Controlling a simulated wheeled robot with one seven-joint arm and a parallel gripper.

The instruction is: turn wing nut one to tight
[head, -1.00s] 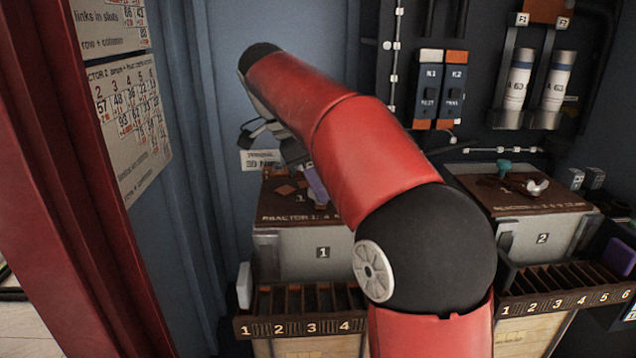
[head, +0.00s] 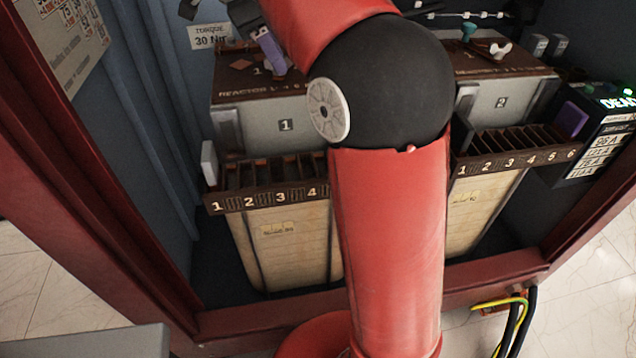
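The reactor box marked 1 (head: 262,128) stands left of centre with a brown top plate (head: 232,82). A purple piece (head: 269,52) stands on or above that plate, close to my arm. I cannot make out wing nut one; my red and black arm covers the right part of the plate. A dark grey part of my gripper (head: 243,14) shows at the top edge, above and left of the purple piece. Its fingertips are cut off or too small to tell open from shut.
The reactor box marked 2 (head: 505,100) carries a pale wing-shaped nut (head: 500,51) and a teal knob (head: 468,30). Slotted racks (head: 265,197) front both boxes. A sign (head: 209,37) reads torque 30 Nm. A red cabinet frame (head: 110,220) edges the left; cables (head: 513,320) lie low right.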

